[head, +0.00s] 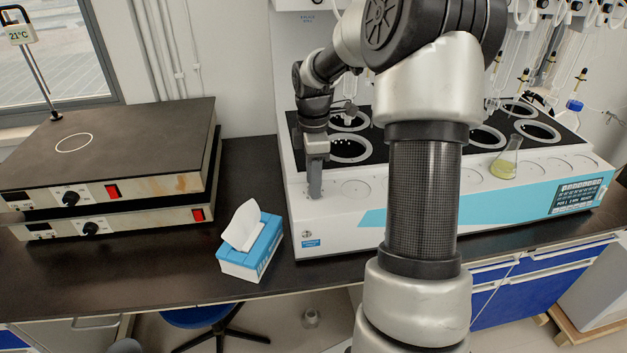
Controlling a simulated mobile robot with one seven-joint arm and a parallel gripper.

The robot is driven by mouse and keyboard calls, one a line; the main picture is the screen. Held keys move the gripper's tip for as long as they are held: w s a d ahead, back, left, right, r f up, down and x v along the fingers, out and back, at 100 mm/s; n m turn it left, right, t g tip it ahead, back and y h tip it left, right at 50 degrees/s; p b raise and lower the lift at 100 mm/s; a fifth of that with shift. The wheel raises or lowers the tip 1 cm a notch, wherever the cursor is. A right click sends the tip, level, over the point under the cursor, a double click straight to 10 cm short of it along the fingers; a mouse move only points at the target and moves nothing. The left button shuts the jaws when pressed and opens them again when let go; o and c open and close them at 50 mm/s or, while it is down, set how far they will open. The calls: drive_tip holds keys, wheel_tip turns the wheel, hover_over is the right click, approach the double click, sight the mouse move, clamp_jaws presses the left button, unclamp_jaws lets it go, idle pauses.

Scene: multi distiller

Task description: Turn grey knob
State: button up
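My gripper (315,194) points down at the left front end of the white distiller (345,240). Its fingers look like one narrow grey shape from this side, so I cannot tell if they are open or shut. I cannot make out a grey knob clearly. It may be hidden behind my gripper or arm. Whether the fingers touch the distiller is not clear. The distiller has a light blue front stripe and a dark control panel (578,197) at its right end.
Two stacked hotplates stand at left, with an upper black knob (71,198) and a lower black knob (90,228). A blue tissue box (250,249) stands between them and the distiller. A flask (506,160) with yellowish liquid stands on the distiller. My arm blocks the middle.

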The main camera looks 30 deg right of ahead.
clamp_jaws()
drive_tip(key=shift+m, duration=0.4)
drive_tip(key=m+p, duration=0.1)
drive_tip(key=m, duration=0.2)
drive_tip(key=shift+m, duration=0.4)
drive_tip(key=m+p, duration=0.1)
drive_tip(key=m, duration=0.3)
drive_tip(key=m+p, duration=0.1)
drive_tip(key=m, duration=0.5)
drive_tip(key=shift+m, duration=0.4)
drive_tip(key=m, duration=0.5)
drive_tip(key=shift+m+p, duration=0.4)
